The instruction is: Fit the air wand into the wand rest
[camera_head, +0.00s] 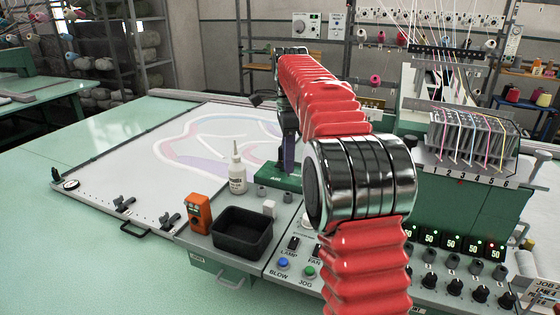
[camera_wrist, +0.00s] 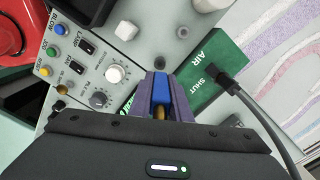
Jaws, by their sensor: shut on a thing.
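My gripper (camera_wrist: 160,78) is shut on a blue piece with a brass-coloured part, which I take to be the air wand (camera_wrist: 161,92). The purple fingers lie on both sides of it. A green base (camera_wrist: 207,72) marked AIR and SHUT lies beneath the fingers, with a black hose fitting at its right. The base also shows in the head view (camera_head: 285,183), where my gripper (camera_head: 288,155) points down just over it. I cannot tell whether the wand touches the base. The wand rest itself is not clearly seen; the fingers and gripper body hide part of the base.
A black tray (camera_head: 243,233), an orange device (camera_head: 199,213) and a white bottle (camera_head: 237,172) stand left of the base. A control panel with knobs and buttons (camera_head: 296,262) lies in front.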

